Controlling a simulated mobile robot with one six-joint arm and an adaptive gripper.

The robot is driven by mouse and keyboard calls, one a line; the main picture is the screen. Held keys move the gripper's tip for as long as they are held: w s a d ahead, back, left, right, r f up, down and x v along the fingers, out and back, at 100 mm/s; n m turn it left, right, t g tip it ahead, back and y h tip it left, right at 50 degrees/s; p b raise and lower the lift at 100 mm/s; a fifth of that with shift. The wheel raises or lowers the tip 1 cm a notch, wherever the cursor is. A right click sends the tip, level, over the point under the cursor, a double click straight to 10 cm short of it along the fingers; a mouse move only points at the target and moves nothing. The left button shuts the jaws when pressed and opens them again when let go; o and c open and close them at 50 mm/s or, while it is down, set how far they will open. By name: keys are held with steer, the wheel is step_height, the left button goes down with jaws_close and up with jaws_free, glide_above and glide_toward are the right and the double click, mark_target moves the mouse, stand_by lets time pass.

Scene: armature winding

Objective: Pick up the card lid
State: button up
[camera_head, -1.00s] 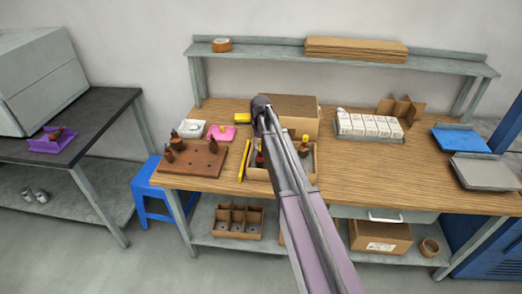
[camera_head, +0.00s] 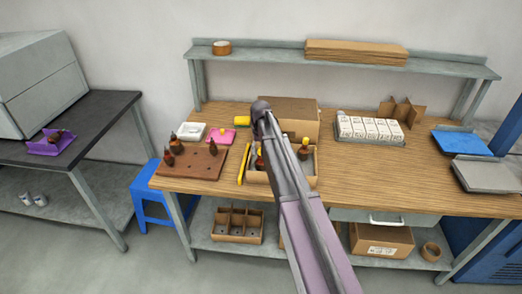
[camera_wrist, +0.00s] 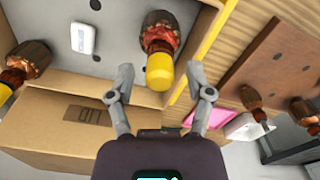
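A brown cardboard box-shaped piece (camera_head: 296,108), which looks like the card lid, stands on the bench behind an open card box (camera_head: 283,180). In the wrist view the card piece (camera_wrist: 60,135) shows at lower left, with dark upside-down print on its side. The open box holds brown wound armatures, one with a yellow end (camera_wrist: 159,70). My gripper (camera_wrist: 163,76) is open and empty, its fingers spread to either side of that yellow end in the picture. I cannot tell how far above it they are. In the head view my arm hides part of both cardboard pieces.
A brown wooden board (camera_head: 195,163) with armatures stands left of the box, with a yellow bar (camera_head: 243,163) between. A pink pad (camera_head: 216,135) and white dish (camera_head: 190,130) lie behind it. A tray of white cartons (camera_head: 370,131) stands right. Bench space right of the box is clear.

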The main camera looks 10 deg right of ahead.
mark_target(260, 148)
stand_by(0.4)
step_height(260, 148, up, 14)
steer(key=p, duration=1.3)
steer(key=shift+p, duration=0.4)
steer(key=shift+f, duration=0.15)
steer(key=s, duration=2.9)
steer(key=shift+s, duration=0.15)
steer(key=shift+d, duration=0.1)
steer(key=shift+c, duration=0.9)
step_height(260, 148, down, 5)
steer(key=b, duration=0.5)
steer(key=shift+f, duration=0.2)
